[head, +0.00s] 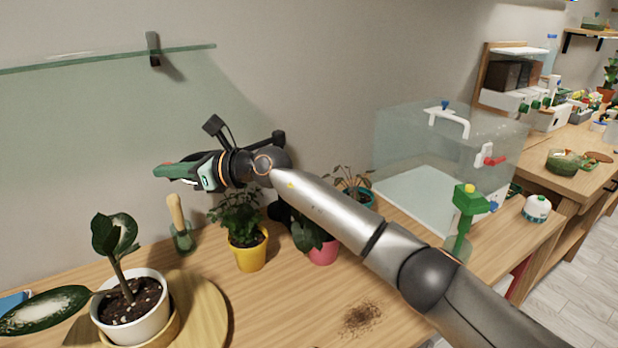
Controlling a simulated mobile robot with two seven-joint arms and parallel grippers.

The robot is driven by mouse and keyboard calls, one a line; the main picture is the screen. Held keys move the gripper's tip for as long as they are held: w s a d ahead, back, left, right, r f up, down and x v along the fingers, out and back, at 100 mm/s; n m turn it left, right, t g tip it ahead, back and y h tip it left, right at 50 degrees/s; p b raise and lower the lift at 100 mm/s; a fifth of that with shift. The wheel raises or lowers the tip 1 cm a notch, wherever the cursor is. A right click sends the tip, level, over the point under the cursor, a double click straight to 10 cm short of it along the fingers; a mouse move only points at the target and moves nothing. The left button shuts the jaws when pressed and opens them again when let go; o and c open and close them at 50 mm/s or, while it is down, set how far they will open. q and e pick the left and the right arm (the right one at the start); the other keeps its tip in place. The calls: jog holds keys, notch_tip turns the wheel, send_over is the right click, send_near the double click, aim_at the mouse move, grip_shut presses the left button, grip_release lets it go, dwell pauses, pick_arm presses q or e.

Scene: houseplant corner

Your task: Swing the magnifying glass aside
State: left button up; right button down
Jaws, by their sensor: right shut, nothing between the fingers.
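I cannot make out a magnifying glass for certain in the head view. A black part (275,212) shows behind my right arm among the pots, mostly hidden, and I cannot tell what it is. My right gripper (166,171) reaches in from the right and points left, in front of the wall above the plants. Its green-tipped fingers are shut and empty. My left gripper is not in view.
A white pot (150,318) with a leafy plant stands on a round wooden board (212,318). A yellow pot (248,252), a pink pot (323,252) and a clear case (400,135) stand behind. Spilled soil (362,318) lies in front. A glass shelf (100,58) hangs above.

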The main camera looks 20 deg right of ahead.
jog(key=w+a+m+t+h+p, duration=0.1)
jog(key=w+a+m+t+h, duration=0.1)
jog(key=w, duration=0.3)
jog(key=shift+w+a+m+t+p, duration=0.3)
jog(key=shift+w+a+t+p, duration=0.1)
jog(key=shift+a+t, duration=0.1)
jog(key=shift+s+d, duration=0.1)
jog(key=shift+d, duration=0.05)
dwell(0.5)
